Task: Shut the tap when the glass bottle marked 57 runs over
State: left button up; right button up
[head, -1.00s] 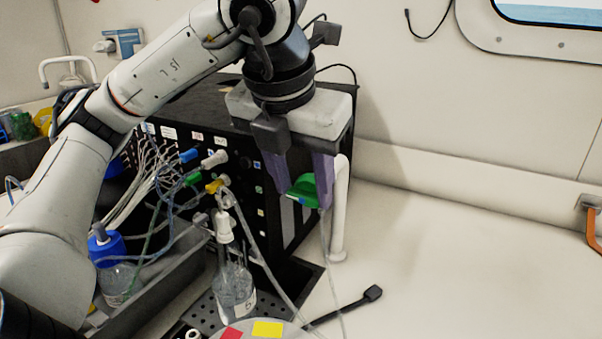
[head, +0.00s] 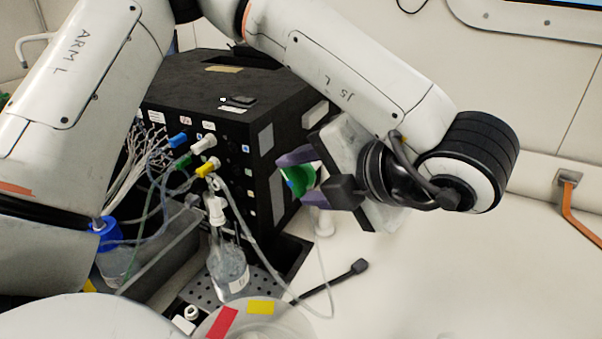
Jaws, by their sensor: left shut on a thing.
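A glass bottle (head: 229,270) with a white fitting and tubing at its neck stands upright on the perforated black tray, left of centre. It looks clear and holds liquid. Its white label is too small to read, and I cannot tell whether liquid runs over its rim. The green tap handle (head: 299,181) is right of the black box, on a white pipe (head: 324,222) that is partly hidden by my gripper. My left gripper (head: 296,177) comes in from the right with its purple fingers on either side of the handle, shut on it. My right gripper is out of view.
The black box (head: 262,110) with coloured connectors and tubes stands behind the bottle. A blue-capped bottle (head: 112,262) is at left. The white counter (head: 450,270) at right is clear.

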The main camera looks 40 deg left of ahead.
pick_arm(q)
jog(key=y, duration=0.1)
jog(key=m+y+b, duration=0.1)
jog(key=y, duration=0.1)
jog(key=f+y, duration=0.1)
jog(key=y, duration=0.1)
jog(key=shift+w+d+f+m, duration=0.1)
jog(key=shift+d+m, duration=0.15)
jog(key=shift+m, duration=0.05)
jog(key=shift+b, duration=0.3)
jog(key=o, duration=1)
jog(key=shift+f, duration=0.1)
jog(key=shift+o, duration=0.2)
jog(key=shift+d, duration=0.5)
jog(key=d+b, duration=0.1)
jog(key=d, duration=0.5)
jog(key=shift+s+d+r, duration=0.2)
jog(key=shift+s+r, duration=0.15)
jog(key=shift+r, duration=0.05)
